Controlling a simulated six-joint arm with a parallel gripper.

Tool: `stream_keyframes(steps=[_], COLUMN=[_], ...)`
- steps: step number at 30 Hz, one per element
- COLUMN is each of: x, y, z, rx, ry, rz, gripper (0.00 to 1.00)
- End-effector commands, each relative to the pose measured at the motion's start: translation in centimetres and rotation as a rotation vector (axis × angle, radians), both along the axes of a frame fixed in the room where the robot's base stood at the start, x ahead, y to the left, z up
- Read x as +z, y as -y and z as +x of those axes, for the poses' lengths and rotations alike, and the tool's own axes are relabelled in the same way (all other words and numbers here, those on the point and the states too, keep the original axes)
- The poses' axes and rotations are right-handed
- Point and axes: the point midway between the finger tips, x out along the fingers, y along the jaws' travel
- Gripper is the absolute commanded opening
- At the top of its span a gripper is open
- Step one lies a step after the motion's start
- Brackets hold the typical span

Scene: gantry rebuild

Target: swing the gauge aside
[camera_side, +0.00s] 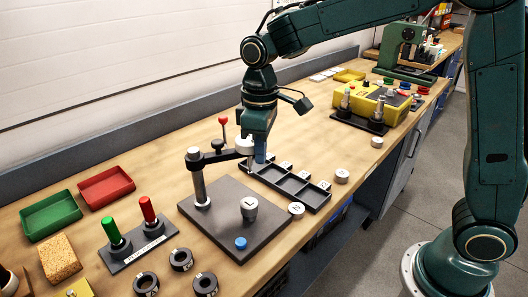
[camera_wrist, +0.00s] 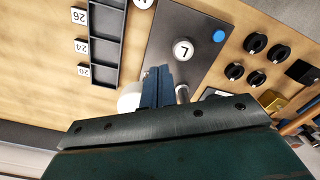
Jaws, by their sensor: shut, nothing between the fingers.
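The gauge stand is a silver post (camera_side: 199,185) on a dark grey plate (camera_side: 215,222), with a black swing arm (camera_side: 220,156) reaching right to a pale gauge head (camera_side: 244,146). My gripper (camera_side: 260,160) is shut and empty, pointing down right beside the gauge head; I cannot tell whether they touch. In the wrist view my blue-grey fingers (camera_wrist: 157,85) are together, with a white rounded part (camera_wrist: 130,97) close on their left and a silver post (camera_wrist: 182,94) on their right.
A blue disc (camera_side: 240,243) lies on the plate. A black compartment tray (camera_side: 292,188) lies right of my gripper. A red-knobbed lever (camera_side: 223,128) stands behind the swing arm. A two-handled holder (camera_side: 138,246) and black rings (camera_side: 181,259) lie at the front left.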

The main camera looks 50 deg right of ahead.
Motion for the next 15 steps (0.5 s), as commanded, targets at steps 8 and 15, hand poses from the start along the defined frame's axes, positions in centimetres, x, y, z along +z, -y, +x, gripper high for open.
stream_keyframes(steps=[8, 15], x=[0.0, 0.0], y=[0.6, 1.2], z=[0.7, 1.3], rx=[0.0, -0.001], ry=[0.0, 0.0], rz=[0.0, 0.0], gripper=[0.0, 0.0])
